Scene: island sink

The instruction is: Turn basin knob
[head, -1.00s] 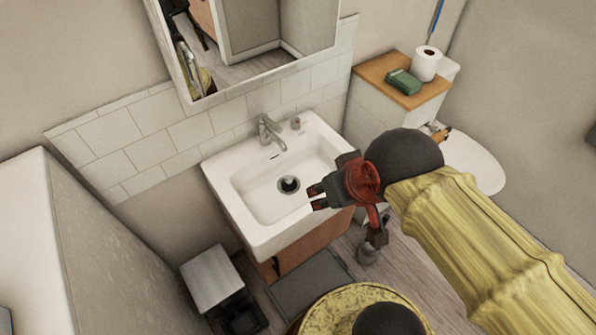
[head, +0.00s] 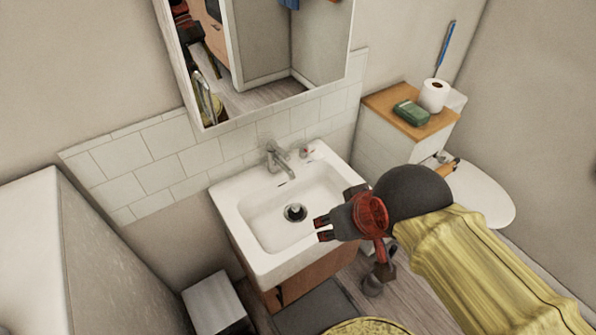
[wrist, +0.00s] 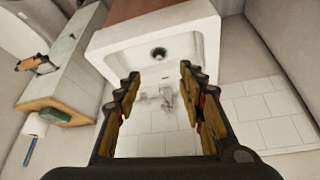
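The basin (head: 262,215) is a white rectangular sink with a dark drain, set against the tiled wall. Its grey faucet (head: 277,158) stands at the back edge, with the knob too small to make out clearly. My gripper (head: 322,229) is above the basin's front right part, apart from the faucet. In the wrist view my gripper (wrist: 158,95) has its two fingers spread, with nothing between them. The faucet also shows in the wrist view (wrist: 166,97), beyond the fingers and partly blurred.
A mirror (head: 270,60) hangs above the basin. A cabinet with a wooden top (head: 408,112) stands at the right, bearing a toilet paper roll (head: 433,95) and a green item (head: 411,113). A toilet (head: 480,192) is beside it.

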